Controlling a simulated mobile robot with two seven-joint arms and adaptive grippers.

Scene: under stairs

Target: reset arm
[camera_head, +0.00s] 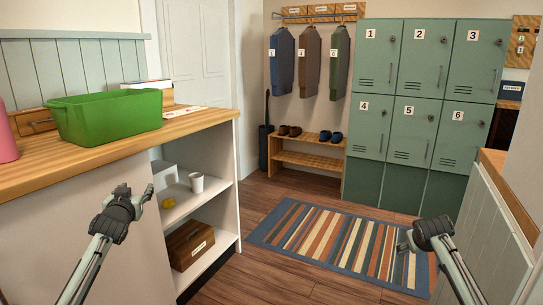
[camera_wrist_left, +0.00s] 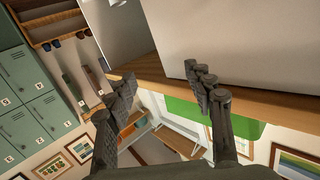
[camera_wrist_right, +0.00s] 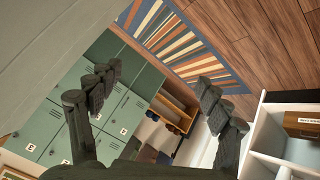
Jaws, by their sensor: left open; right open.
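My left gripper (camera_head: 136,197) is open and empty in the head view, in front of the white shelf unit at the left. Its two dark fingers stand apart in the left wrist view (camera_wrist_left: 163,90), with nothing between them. My right gripper (camera_head: 409,243) is at the lower right of the head view, in front of the striped rug (camera_head: 340,245). In the right wrist view (camera_wrist_right: 155,95) its fingers are spread and hold nothing.
A green bin (camera_head: 108,117) stands on the wooden counter (camera_head: 205,120) at left. Green lockers (camera_head: 425,90) and a shoe bench (camera_head: 305,160) stand behind.

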